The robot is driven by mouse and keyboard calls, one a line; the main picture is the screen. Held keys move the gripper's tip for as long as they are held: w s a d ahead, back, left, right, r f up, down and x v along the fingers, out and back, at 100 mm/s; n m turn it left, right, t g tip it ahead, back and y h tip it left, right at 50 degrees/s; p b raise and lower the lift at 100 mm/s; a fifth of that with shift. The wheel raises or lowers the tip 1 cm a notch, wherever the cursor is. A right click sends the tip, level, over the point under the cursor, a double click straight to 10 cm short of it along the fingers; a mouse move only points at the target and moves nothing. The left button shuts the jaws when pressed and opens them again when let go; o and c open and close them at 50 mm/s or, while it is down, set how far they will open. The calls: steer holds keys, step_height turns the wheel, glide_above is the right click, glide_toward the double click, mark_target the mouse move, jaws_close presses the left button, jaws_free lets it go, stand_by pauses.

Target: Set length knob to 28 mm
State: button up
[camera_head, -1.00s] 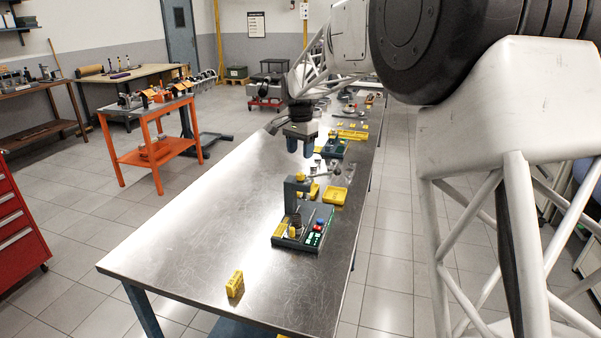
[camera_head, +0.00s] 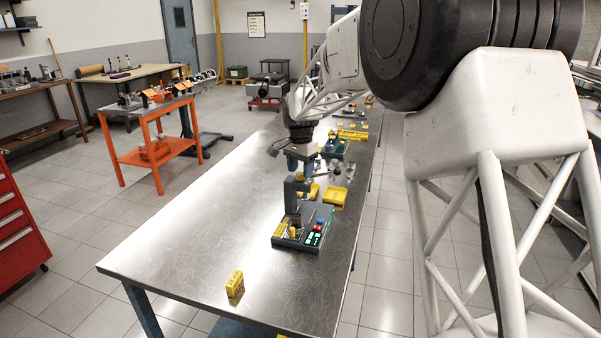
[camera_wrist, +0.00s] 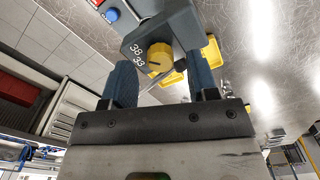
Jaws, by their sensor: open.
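The yellow length knob (camera_wrist: 160,58) with a dark line across it sits on a dark grey housing (camera_wrist: 185,22) in the wrist view. The white numbers 38 and 33 show to its left; other markings are not readable or are hidden. The housing tops the small bench device (camera_head: 297,190) in the head view. My gripper (camera_wrist: 160,64) is open, with one blue finger on either side of the knob in the picture. I cannot tell whether the fingertips reach its depth. In the head view my gripper (camera_head: 301,165) is just above the device.
The device's base (camera_head: 285,244) carries green, red, blue and yellow parts. The table's left side is clear.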

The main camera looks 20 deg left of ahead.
steer(key=shift+f, duration=0.65)
steer(key=c, duration=0.9)
